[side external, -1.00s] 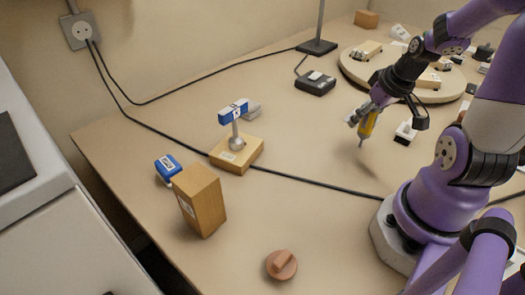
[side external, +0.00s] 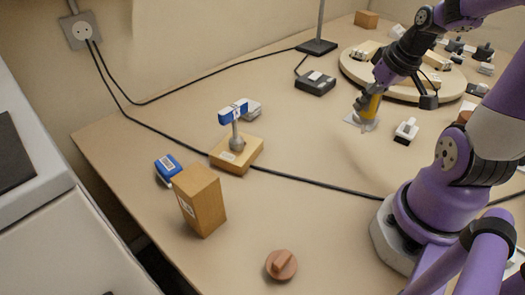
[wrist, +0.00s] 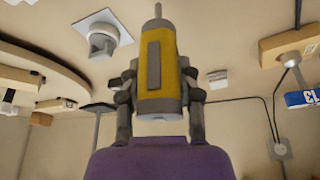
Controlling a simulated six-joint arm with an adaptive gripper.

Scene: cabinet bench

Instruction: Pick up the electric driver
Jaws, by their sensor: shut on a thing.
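The electric driver (wrist: 160,70) has a yellow body with a grey strip and a thin grey bit. In the wrist view it lies between the two fingers of my gripper (wrist: 160,97), which is shut on its body. The bit points toward the top of that picture. In the side external view the driver's yellow body (side external: 370,103) shows at the end of my arm, close to a pale square plate with a short grey holder (side external: 362,123). The bit cannot be made out there. The plate and holder also show in the wrist view (wrist: 101,38), apart from the driver.
A round wooden board (side external: 355,72) with several items stands behind my gripper. A small white-and-black item (side external: 406,130) is to its right. A wooden block with a post and blue top (side external: 236,153) is left. A black cable (side external: 310,184) crosses the bench.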

